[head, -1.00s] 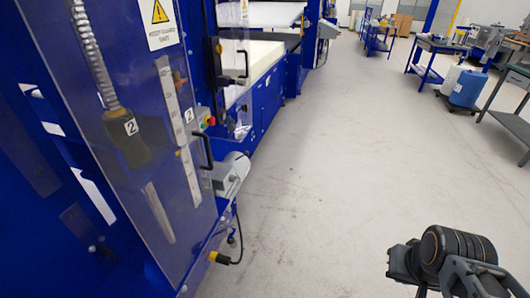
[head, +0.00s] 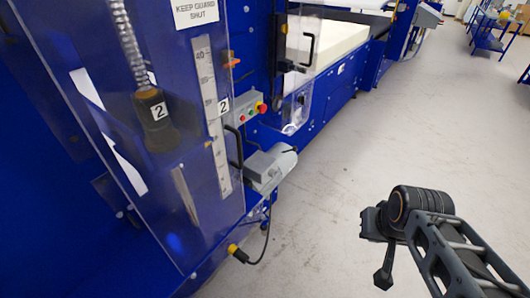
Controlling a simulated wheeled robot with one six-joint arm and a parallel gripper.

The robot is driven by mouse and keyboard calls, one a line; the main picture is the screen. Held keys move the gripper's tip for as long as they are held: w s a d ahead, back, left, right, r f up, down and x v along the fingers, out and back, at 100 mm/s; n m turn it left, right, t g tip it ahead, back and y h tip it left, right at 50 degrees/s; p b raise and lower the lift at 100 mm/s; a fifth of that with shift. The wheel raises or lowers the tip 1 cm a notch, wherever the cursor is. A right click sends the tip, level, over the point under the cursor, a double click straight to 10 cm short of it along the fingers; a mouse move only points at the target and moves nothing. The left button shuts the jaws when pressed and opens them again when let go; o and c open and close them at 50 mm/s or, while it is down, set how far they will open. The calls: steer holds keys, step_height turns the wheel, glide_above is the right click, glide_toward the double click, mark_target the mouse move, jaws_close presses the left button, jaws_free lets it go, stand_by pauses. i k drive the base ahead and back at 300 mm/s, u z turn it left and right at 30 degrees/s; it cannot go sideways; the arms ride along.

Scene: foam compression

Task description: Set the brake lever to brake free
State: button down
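I cannot make out a brake lever or a brake free marking in the head view. The blue machine (head: 262,160) fills the left side, with a clear guard (head: 185,215) over its front. Behind the guard, a dark weight tagged 2 (head: 158,135) hangs below a coiled spring (head: 124,35), beside an upright scale (head: 208,90). My arm reaches in from the lower right. Its dark end, with what looks like my gripper (head: 383,268), hangs over bare floor, well apart from the machine. Its fingers are too small and side-on to read.
A grey box with red and green buttons (head: 246,108) and a grey motor (head: 270,168) stick out from the machine. A black handle (head: 236,148) is on the guard. The floor (head: 335,150) to the right is clear.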

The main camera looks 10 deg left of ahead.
mark_target(294, 148)
steer(key=u, duration=0.65)
steer(key=i, duration=0.85)
steer(key=u, duration=0.15)
